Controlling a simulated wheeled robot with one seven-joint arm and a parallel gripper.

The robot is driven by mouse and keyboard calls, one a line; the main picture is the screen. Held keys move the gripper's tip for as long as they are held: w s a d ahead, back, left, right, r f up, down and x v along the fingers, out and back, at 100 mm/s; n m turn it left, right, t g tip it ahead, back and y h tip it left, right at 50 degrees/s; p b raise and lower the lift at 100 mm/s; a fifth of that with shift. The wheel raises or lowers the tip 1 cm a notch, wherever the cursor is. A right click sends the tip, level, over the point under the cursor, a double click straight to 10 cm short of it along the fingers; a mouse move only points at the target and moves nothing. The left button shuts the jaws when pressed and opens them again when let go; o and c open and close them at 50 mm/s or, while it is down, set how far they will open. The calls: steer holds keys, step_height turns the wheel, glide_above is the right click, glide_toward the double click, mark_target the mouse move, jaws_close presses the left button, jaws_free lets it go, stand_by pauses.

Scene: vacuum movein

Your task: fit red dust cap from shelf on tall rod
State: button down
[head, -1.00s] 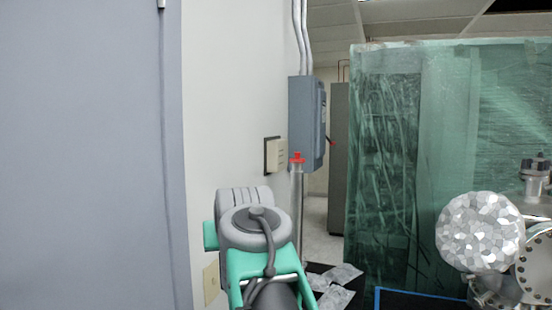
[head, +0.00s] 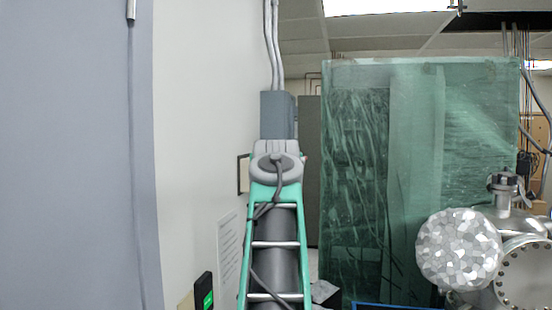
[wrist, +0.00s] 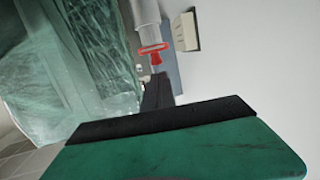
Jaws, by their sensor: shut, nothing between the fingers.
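The red dust cap (wrist: 153,49) shows in the wrist view at the end of the pale tall rod (wrist: 147,14), with its flange across the rod's end and its narrow stem pointing toward my gripper. The view is tilted, and I cannot tell how fully the cap is seated. My gripper (wrist: 156,77) has its dark fingers together with nothing held, just off the cap's stem. I cannot tell whether the tips touch it. In the head view my own arm hides the rod, the cap and the fingers.
A grey wall box (head: 277,114) stands behind my arm on the white wall (head: 200,120). A green wrapped crate (head: 410,180) fills the middle right. Metal vacuum hardware (head: 522,265) with a foil-covered ball (head: 459,249) stands at the lower right. A grey door (head: 65,150) is at left.

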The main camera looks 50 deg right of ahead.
steer(key=shift+w+d+f+b, duration=0.15)
steer(key=shift+f+b, duration=0.35)
steer(key=shift+f, duration=0.5)
steer(key=shift+s+a+f+b, duration=0.25)
steer(key=shift+b, duration=0.15)
steer(key=b+v, duration=0.3)
steer(key=v, duration=0.9)
steer(key=shift+s+a+r, duration=0.2)
